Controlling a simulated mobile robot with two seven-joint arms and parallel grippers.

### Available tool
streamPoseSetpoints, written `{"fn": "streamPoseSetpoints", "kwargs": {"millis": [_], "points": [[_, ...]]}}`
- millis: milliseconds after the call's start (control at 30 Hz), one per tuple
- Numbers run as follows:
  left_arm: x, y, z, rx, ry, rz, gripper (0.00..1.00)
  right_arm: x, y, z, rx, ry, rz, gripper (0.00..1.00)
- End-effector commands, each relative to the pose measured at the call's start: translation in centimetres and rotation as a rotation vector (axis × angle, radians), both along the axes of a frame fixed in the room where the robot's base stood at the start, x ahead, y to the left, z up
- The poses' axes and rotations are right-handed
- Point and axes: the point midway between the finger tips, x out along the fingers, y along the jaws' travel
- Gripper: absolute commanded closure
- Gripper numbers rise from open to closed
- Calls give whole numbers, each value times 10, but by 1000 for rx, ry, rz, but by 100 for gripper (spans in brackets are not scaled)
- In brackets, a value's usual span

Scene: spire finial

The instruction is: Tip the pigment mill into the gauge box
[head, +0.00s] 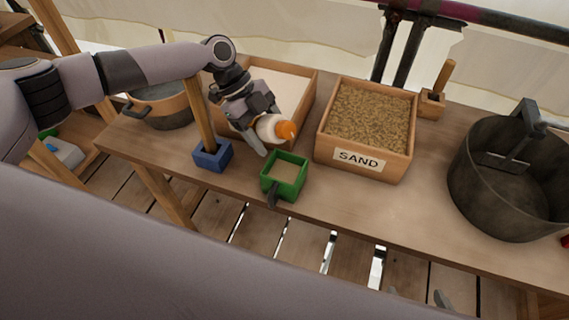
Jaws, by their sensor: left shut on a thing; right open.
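The pigment mill (270,128), white with an orange end (286,130), is in my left gripper (262,131), which is shut on it. The mill lies tilted, its orange end toward the right, above and behind the green gauge box (284,188). The gauge box stands upright near the table's front edge, with a dark handle (272,196) toward me and pale sandy material inside. Mill and box look apart. My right gripper (417,297) shows only as grey fingertips at the bottom edge, below the table, open and empty.
A wooden box labelled SAND (358,160) stands right of the gauge box. A box of pale powder (290,80) is behind the mill. A blue block (212,158) with a wooden post is left. A dark bucket (500,205) is right; the front table between is clear.

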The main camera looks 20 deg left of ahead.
Motion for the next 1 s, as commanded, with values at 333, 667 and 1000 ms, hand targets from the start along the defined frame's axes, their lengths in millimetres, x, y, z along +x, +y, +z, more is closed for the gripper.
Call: {"fn": "streamPoseSetpoints", "kwargs": {"millis": [333,667,1000], "points": [[0,-1,-7,41,-23,-1,69,0,0,3,0,0,0,5],[0,-1,-15,81,-43,-1,69,0,0,5,0,0,0,5],[0,-2,-14,122,-64,-2,69,0,0,14,0,0,0,5]]}}
